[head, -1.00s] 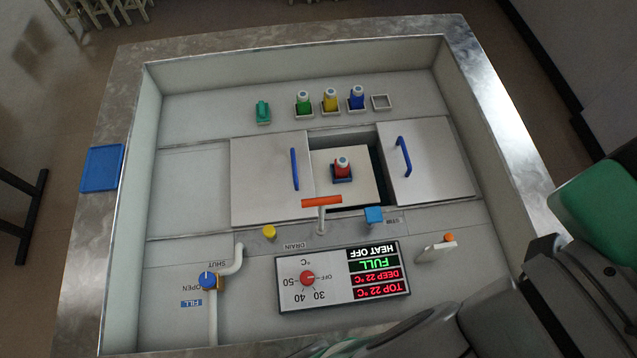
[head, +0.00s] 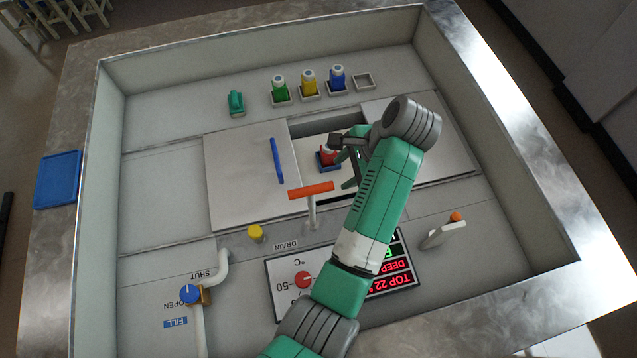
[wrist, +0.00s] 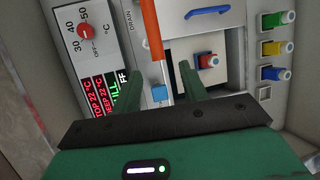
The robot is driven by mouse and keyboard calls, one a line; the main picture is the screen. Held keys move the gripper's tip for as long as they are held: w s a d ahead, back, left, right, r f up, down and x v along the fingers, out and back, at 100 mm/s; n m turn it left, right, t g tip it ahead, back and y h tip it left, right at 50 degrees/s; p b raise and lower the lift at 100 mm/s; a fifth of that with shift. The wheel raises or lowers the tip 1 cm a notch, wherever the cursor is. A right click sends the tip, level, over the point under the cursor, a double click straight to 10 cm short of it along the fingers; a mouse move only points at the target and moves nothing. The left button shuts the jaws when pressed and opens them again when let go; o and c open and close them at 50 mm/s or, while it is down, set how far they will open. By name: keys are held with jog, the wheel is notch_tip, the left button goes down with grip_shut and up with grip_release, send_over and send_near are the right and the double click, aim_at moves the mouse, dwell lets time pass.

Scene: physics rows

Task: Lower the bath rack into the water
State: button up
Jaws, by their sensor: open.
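A T-shaped post with an orange crossbar (head: 311,190) stands at the near edge of the bath opening; the bar also shows in the wrist view (wrist: 152,28). A red-bodied bottle (head: 328,153) sits in a blue holder on a pale platform (wrist: 204,77) inside the opening between two sliding covers. My gripper (head: 343,162) is over the bath area, to the right of the orange bar. In the wrist view its two green fingers (wrist: 157,80) are apart with nothing held between them. My arm hides part of the opening and the right cover's handle.
The left cover (head: 240,180) has a blue handle. Green, yellow and blue bottles (head: 309,83) stand in a back row beside an empty holder (head: 364,81). The display panel (head: 285,285) is partly hidden by my arm.

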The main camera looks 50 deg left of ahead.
aim_at(327, 186)
jog(key=x, duration=0.4)
jog(key=b+x, duration=0.1)
jog(key=x, duration=0.3)
jog(key=shift+s+d+f, duration=0.15)
jog(key=shift+s, duration=0.1)
grip_shut()
